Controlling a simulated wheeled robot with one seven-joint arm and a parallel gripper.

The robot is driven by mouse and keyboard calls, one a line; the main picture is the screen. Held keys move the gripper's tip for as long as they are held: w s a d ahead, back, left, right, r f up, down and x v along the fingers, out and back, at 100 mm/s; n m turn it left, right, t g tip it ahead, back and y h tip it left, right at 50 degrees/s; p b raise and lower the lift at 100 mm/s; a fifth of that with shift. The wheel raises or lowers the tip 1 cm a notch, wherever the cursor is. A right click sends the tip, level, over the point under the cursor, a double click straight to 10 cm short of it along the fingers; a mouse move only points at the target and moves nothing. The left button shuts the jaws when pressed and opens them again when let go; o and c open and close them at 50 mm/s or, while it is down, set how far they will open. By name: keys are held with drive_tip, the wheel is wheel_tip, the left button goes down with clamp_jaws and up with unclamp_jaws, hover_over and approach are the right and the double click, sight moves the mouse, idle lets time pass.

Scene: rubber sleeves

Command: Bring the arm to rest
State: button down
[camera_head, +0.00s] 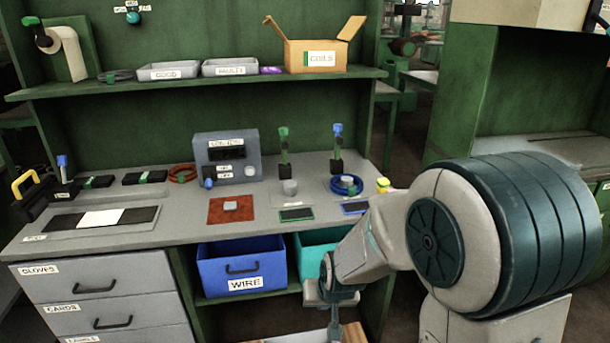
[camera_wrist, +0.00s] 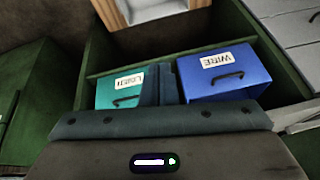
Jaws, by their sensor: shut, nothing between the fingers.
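My gripper (camera_head: 335,325) hangs low in front of the bench, at the lower middle of the head view. It points down and is shut and empty. In the wrist view, its dark fingers (camera_wrist: 160,70) stand together between a teal bin and a blue bin, which show upside down. My arm reaches in from the right of the head view, bent at the elbow. It hides part of the teal bin and the bench's right front.
The blue WIRE bin (camera_head: 243,266) and teal bin (camera_head: 312,240) sit under the bench (camera_head: 190,228). A pale wooden box (camera_head: 290,338) is low down near my gripper. Drawers (camera_head: 95,288) stand at left. The benchtop holds a grey instrument box (camera_head: 228,157) and several small parts.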

drive_tip(key=s+d+r+p, duration=0.2)
drive_tip(key=s+d+r, duration=0.1)
drive_tip(key=s+r, duration=0.2)
drive_tip(key=s+d+r+g+h+p, duration=0.1)
drive_tip(key=s+d+r+p, duration=0.1)
drive_tip(key=s+d+r, duration=0.2)
drive_tip(key=s+d+r+p, duration=0.1)
drive_tip(key=s+d+r, duration=0.2)
drive_tip(key=s+r, duration=0.5)
wheel_tip(320, 180, up, 3)
drive_tip(key=shift+d+f+m+g+p, duration=0.2)
drive_tip(key=shift+d+m+g+p, duration=0.15)
drive_tip(key=shift+m+g+p, duration=0.05)
